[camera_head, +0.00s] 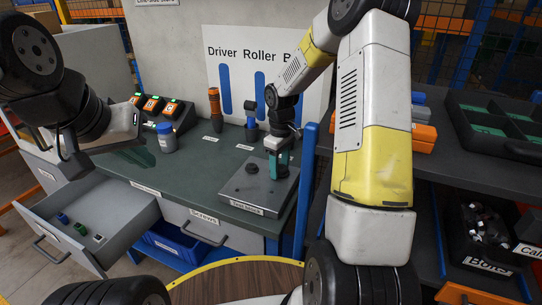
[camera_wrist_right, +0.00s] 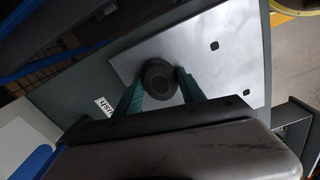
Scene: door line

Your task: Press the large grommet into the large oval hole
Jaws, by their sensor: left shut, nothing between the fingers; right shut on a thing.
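My right gripper (camera_head: 278,168) is over the right part of a grey metal plate (camera_head: 240,190) on the green bench. In the right wrist view, its two green fingers (camera_wrist_right: 158,88) are shut on a dark round grommet (camera_wrist_right: 158,78), seen end-on against the plate (camera_wrist_right: 220,45). I cannot tell whether the grommet touches the plate. The large oval hole does not show clearly. A small dark round spot (camera_head: 252,168) shows on the plate left of the gripper.
An open drawer (camera_head: 95,215) with small parts juts out at left. A blue post (camera_head: 306,190) stands right of the plate.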

